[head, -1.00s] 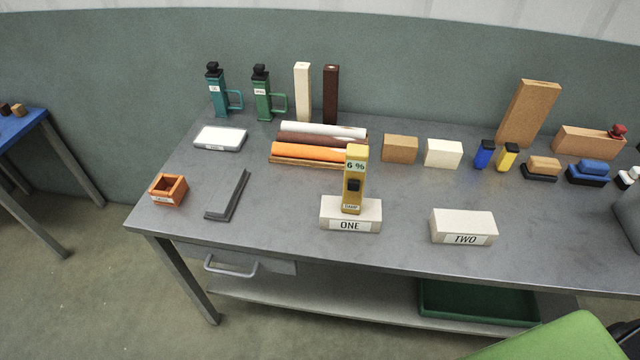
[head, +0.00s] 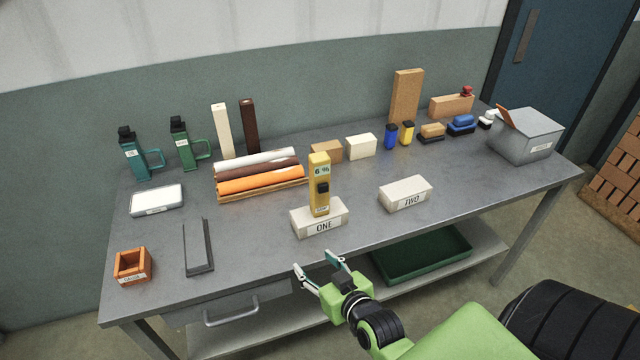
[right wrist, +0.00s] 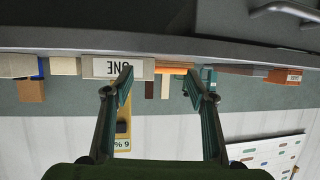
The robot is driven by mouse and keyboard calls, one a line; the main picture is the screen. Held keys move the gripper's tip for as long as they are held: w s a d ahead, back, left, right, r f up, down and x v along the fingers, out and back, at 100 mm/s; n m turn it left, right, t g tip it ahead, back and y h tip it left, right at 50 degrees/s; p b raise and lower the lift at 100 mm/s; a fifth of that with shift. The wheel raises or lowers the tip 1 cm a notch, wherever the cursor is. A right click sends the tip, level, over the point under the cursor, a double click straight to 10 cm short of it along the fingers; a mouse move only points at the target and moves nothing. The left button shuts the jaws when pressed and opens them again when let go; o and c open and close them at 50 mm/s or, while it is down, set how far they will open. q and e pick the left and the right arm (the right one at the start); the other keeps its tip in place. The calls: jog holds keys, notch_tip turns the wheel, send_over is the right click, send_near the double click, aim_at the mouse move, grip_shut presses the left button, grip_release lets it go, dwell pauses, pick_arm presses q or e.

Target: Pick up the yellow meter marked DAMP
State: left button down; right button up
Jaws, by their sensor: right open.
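The yellow meter (head: 319,186) stands upright on the white block labelled ONE (head: 328,220) near the table's front edge. It has a "6 %" display, a dark button and a small label low down that is too small to read now. My right gripper (head: 316,262) is open and empty, in front of the table edge and below the meter, apart from it. In the right wrist view, which is upside down, the meter (right wrist: 123,125) shows partly behind one finger of the open gripper (right wrist: 164,82), beyond the fingertips. My left gripper is out of view.
A block labelled TWO (head: 405,194) stands right of ONE. Rolls on a wooden rack (head: 262,172) lie behind the meter. A dark metal channel (head: 198,247) and an orange box (head: 133,266) are at left. The grey table (head: 255,235) is bare between channel and ONE.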

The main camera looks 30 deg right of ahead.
aim_at(322, 173)
jog(key=d+r+m+t+h, duration=0.1)
jog(key=d+r+t+h, duration=0.15)
jog(key=r, duration=0.55)
jog(key=d+r+m+t+h, duration=0.15)
jog(key=d+r, duration=0.25)
jog(key=r, duration=0.4)
jog(key=shift+n+y, duration=0.3)
jog(key=shift+n, duration=0.05)
jog(key=x, duration=0.2)
jog(key=p+x, duration=0.1)
jog(key=x, duration=0.2)
jog(key=p+x, duration=0.1)
jog(key=x, duration=0.2)
jog(key=shift+w+a+r, duration=0.1)
jog(key=shift+r, duration=0.15)
jog(key=p+x, duration=0.1)
jog(key=x, duration=0.4)
jog(key=shift+p, duration=0.35)
jog(key=shift+w+f, duration=0.1)
jog(key=shift+w, duration=0.3)
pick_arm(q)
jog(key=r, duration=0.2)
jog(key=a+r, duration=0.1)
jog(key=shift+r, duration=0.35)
pick_arm(e)
grip_shut()
